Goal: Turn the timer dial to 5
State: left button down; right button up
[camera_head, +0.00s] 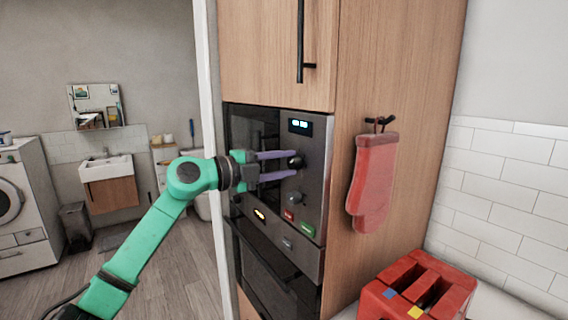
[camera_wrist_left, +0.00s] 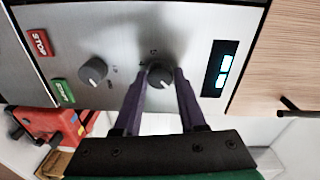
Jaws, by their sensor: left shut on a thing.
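The timer dial (camera_wrist_left: 160,74) is a dark round knob on the steel control panel, below the lit display (camera_head: 299,125) in the head view. My left gripper (camera_head: 296,163) reaches it from the left, with its purple fingers around the dial. The left wrist view shows the fingers (camera_wrist_left: 160,80) shut on the dial, one on each side. The dial also shows in the head view (camera_head: 296,162), partly covered by the fingers. The display's digits are too small to read surely. My right gripper is in neither view.
A second knob (camera_head: 294,199) sits below the dial, above a red STOP button (camera_head: 289,215) and a green button (camera_head: 307,229). A red oven mitt (camera_head: 374,180) hangs on the cabinet side. A red toaster (camera_head: 417,290) stands at the lower right.

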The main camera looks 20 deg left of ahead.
pick_arm(q)
jog(key=m, duration=0.6)
jog(key=m+b, duration=0.1)
jog(key=m, duration=0.2)
jog(key=shift+d+f+m+t+y, duration=0.1)
jog(key=shift+m+t+y, duration=0.2)
jog(key=shift+y, duration=0.1)
jog(key=m+b, duration=0.2)
jog(key=m, duration=0.3)
jog(key=shift+f, duration=0.1)
jog(key=m+b, duration=0.2)
jog(key=m, duration=0.3)
jog(key=shift+s+d, duration=0.1)
jog(key=m+b, duration=0.1)
jog(key=m, duration=0.4)
jog(key=shift+f+t+b, duration=0.1)
jog(key=shift+t+b, duration=0.2)
jog(key=shift+b, duration=0.05)
jog(key=m+b, duration=0.1)
jog(key=m, duration=0.4)
jog(key=shift+b, duration=0.3)
jog(key=m+b, duration=0.1)
jog(key=m, duration=0.5)
jog(key=m+b, duration=0.1)
jog(key=m, duration=0.3)
jog(key=shift+m+h, duration=0.3)
jog(key=shift+m, duration=0.1)
